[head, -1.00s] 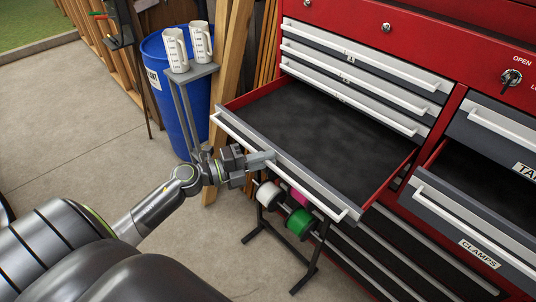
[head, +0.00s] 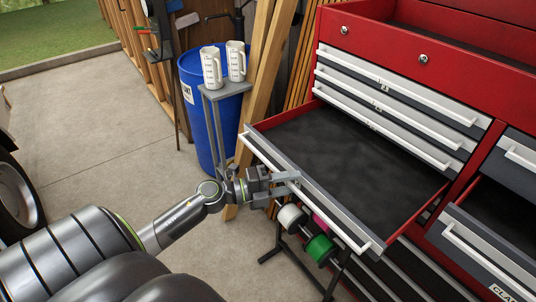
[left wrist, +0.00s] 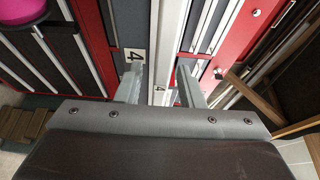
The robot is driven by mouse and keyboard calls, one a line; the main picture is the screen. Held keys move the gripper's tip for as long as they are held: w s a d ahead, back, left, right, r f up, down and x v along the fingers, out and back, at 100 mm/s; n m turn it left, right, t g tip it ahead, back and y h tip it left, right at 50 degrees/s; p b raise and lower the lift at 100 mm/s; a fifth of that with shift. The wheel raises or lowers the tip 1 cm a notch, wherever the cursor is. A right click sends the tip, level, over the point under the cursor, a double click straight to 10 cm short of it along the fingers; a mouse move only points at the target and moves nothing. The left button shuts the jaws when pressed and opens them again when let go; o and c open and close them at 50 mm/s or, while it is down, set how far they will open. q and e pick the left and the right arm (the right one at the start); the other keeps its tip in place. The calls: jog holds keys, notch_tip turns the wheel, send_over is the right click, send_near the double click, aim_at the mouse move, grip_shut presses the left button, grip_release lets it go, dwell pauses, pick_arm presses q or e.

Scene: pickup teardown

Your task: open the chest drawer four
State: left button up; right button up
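The open chest drawer (head: 350,155) is pulled well out of the red chest and is empty, with a dark liner. Its white handle (head: 330,213) runs along the front edge. A label reading 4 (left wrist: 135,55) shows in the left wrist view. My left gripper (head: 288,184) is at the left part of the drawer front. In the left wrist view its two fingers (left wrist: 160,88) stand apart, with a white bar running between them. I cannot tell whether either finger touches the handle. My right gripper is not in view.
Closed drawers (head: 395,95) sit above the open one. Another open drawer (head: 500,225) is at the right. A rack with spools (head: 320,249) stands below the drawer. A blue barrel (head: 197,110) and a stand with two white jugs (head: 211,67) are behind.

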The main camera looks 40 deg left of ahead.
pick_arm(q)
jog(key=shift+s+a+f, duration=0.1)
jog(key=shift+s+a, duration=0.1)
jog(key=v, duration=1.7)
jog(key=shift+w, duration=0.1)
dwell(0.3)
